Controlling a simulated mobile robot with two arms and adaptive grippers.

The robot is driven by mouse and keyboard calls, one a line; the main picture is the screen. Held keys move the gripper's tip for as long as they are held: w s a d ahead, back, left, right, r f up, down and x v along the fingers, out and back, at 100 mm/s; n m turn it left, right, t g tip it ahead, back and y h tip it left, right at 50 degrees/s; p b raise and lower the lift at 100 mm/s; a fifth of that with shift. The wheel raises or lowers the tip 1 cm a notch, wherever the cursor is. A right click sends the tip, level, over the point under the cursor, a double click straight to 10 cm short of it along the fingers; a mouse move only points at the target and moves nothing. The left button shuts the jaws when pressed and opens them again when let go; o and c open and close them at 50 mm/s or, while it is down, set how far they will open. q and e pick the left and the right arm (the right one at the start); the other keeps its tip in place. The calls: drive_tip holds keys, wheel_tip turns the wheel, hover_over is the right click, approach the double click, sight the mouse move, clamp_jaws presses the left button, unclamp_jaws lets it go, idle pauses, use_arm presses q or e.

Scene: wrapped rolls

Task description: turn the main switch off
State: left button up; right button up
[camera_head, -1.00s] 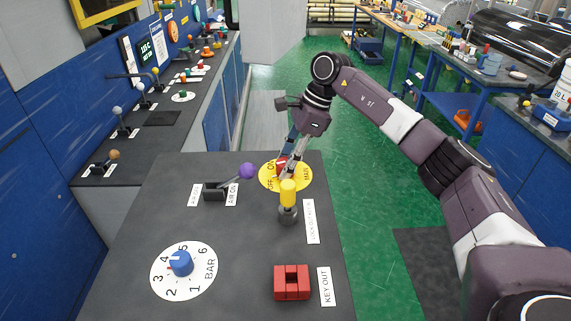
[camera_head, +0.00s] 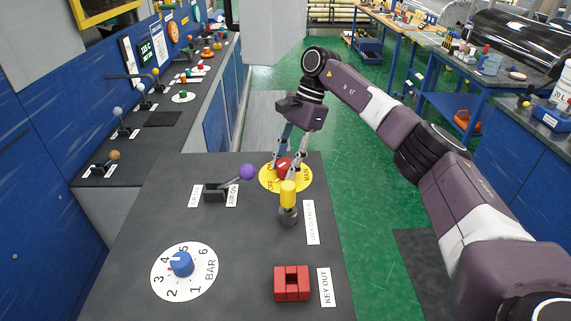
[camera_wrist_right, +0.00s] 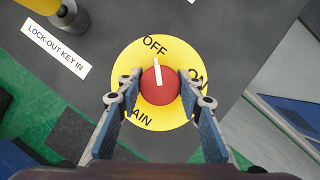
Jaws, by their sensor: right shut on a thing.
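The main switch is a red knob (camera_head: 284,164) on a round yellow plate (camera_head: 300,184) at the far edge of the dark panel. The plate carries the words ON, OFF and MAIN. In the right wrist view, the white mark on the red knob (camera_wrist_right: 161,86) points up at the word OFF. My right gripper (camera_wrist_right: 159,88) is shut on the knob, one finger on each side. In the head view, my right gripper (camera_head: 288,160) reaches down onto the knob from above. My left gripper is not in view.
A yellow-topped lock-out key (camera_head: 288,195) stands close in front of the plate. A lever with a purple ball (camera_head: 247,171) is left of it. A blue BAR dial (camera_head: 181,263) and a red block (camera_head: 292,283) are nearer. Open green floor lies to the right.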

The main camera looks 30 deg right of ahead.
drive_tip(key=shift+r, duration=0.15)
drive_tip(key=o, duration=1.1)
drive_tip(key=v, duration=1.2)
